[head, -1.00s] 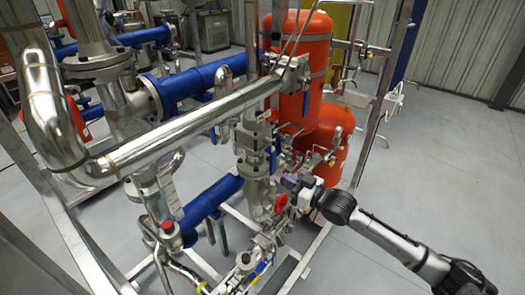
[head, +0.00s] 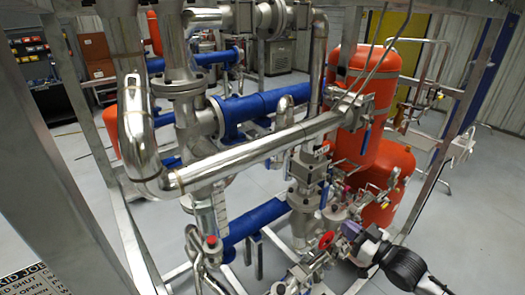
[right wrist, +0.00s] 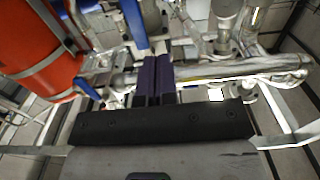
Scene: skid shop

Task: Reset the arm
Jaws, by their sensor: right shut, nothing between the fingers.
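My right arm comes in from the lower right in the head view. Its gripper (head: 350,232) is beside the skid's lower valves, near a red handwheel (head: 326,240). Whether it touches anything there cannot be told. In the right wrist view its two dark purple fingers (right wrist: 159,68) are together with nothing between them, in front of silver pipework (right wrist: 210,72). My left gripper is in neither view.
The skid frame's metal posts (head: 440,135) stand around the pipes. Orange tanks (head: 365,110) stand behind the gripper, and a blue pipe (head: 262,105) runs further back. Open grey floor (head: 480,220) lies to the right. A sign (head: 38,280) is at the lower left.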

